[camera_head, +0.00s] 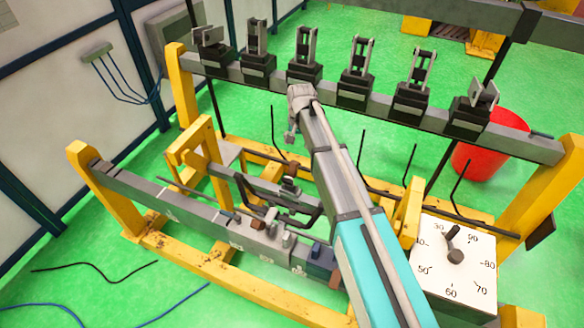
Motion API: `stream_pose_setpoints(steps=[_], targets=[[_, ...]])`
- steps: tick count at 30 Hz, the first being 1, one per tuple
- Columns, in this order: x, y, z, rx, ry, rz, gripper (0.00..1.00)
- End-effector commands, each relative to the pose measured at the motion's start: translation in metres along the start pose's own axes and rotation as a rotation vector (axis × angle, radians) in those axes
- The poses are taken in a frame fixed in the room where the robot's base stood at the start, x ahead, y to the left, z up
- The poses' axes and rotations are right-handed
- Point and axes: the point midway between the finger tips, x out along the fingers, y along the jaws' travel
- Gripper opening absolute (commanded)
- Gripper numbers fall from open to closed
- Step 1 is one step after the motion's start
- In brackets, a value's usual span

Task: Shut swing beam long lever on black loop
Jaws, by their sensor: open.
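A black loop (268,203) of bent dark bar lies low in the middle of the yellow frame, around small blocks and clamps. A long grey beam (385,104) spans the back and carries several black clamps with upright grey levers, such as this lever (305,44). I cannot tell which lever is the swing beam's long lever. My arm reaches up from the lower right across the frame. My gripper (291,136) is small in view, open, and points down in front of the back beam, above and behind the loop in the picture. It appears empty; no contact is visible.
A low grey rail (190,208) runs along the front of the yellow frame (190,265). A white dial box (440,285) stands at the lower right, and a red bucket (480,155) behind it. Thin black rods stand upright between the beams.

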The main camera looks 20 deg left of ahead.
Motion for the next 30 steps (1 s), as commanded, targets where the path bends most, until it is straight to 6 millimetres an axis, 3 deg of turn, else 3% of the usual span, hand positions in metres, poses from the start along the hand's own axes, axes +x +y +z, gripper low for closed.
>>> stream_pose_setpoints(steps=[30], targets=[[0.082, 0.002, -0.001, 0.003, 0.0, 0.0, 0.81]])
